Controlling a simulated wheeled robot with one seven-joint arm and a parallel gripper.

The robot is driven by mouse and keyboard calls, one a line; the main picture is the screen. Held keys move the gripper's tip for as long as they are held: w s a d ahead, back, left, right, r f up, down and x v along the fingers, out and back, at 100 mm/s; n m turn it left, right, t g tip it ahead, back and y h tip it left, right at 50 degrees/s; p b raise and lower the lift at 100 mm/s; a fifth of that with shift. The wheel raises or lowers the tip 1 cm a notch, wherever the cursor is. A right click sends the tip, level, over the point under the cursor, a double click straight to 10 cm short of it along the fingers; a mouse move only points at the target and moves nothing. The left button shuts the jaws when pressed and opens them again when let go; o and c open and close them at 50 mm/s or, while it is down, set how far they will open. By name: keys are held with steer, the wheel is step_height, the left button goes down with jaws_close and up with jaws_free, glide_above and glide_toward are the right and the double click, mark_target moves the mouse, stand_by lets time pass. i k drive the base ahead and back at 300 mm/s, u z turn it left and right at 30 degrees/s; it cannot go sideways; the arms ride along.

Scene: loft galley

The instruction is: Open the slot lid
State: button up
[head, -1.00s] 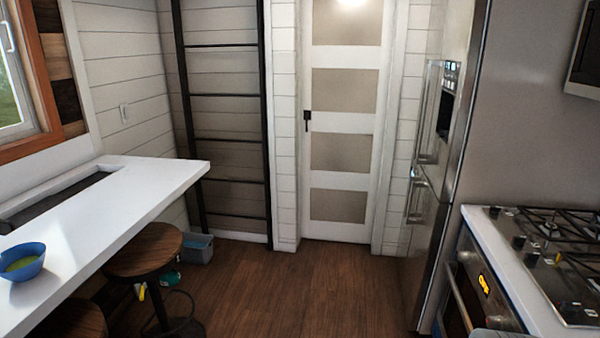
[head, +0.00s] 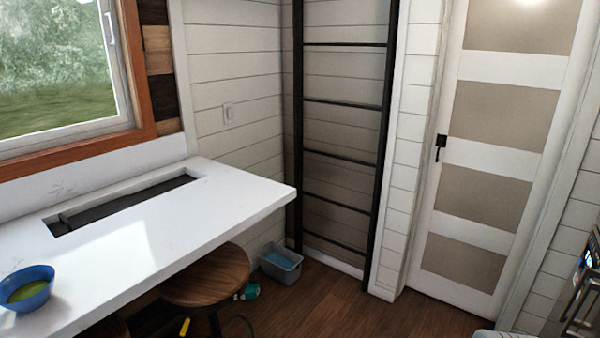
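A long narrow slot (head: 125,204) is cut into the white counter (head: 215,225) at the left, near the wall under the window. A dark grey surface lies sunk inside the slot, with a small dark detail at its near left end. I cannot tell whether this surface is the lid or the slot's floor. My gripper is not in view.
A blue bowl (head: 27,288) with green contents stands on the counter's near left. A wooden stool (head: 206,275) is beside the counter, with a grey bin (head: 281,263) beyond it. A dark ladder (head: 382,150) and door (head: 492,150) stand behind.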

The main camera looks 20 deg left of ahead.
mark_target(65, 226)
steer(key=u, duration=0.8)
steer(key=i, duration=0.9)
steer(key=u, duration=1.1)
